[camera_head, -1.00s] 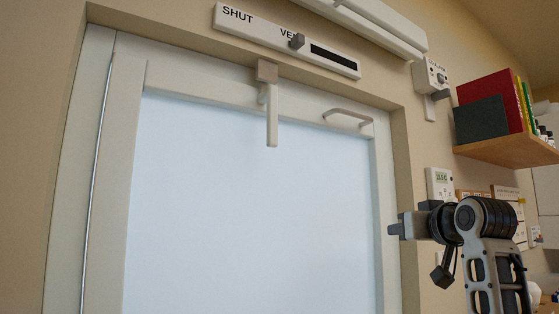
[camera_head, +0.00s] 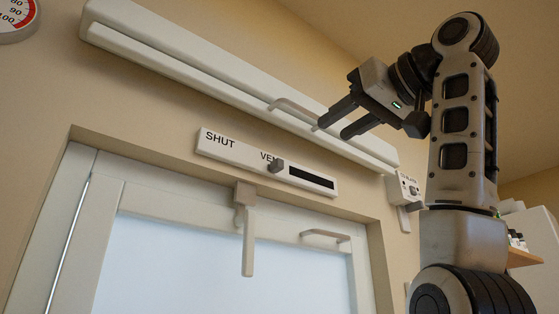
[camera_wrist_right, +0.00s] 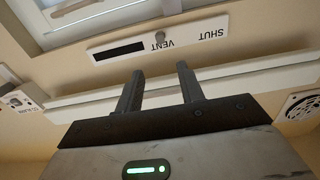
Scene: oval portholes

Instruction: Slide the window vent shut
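The window vent (camera_head: 265,162) is a white strip above the window frame, marked SHUT at its left and VENT near its middle. Its grey knob (camera_head: 276,166) stands by the VENT label, with an open black slot (camera_head: 311,179) to its right. In the right wrist view the strip (camera_wrist_right: 190,38) appears upside down, with the knob (camera_wrist_right: 160,37) ahead of the fingers. My right gripper (camera_head: 331,128) is open and empty, up and right of the knob, clear of it in front of the long white rail. It also shows in the right wrist view (camera_wrist_right: 160,71). My left gripper is out of view.
A long white rail (camera_head: 200,65) with a bar handle (camera_head: 292,108) runs above the vent. A window handle (camera_head: 248,240) hangs below it. A wall alarm box (camera_head: 404,189) is to the right, and a round gauge (camera_head: 15,15) is at the top left.

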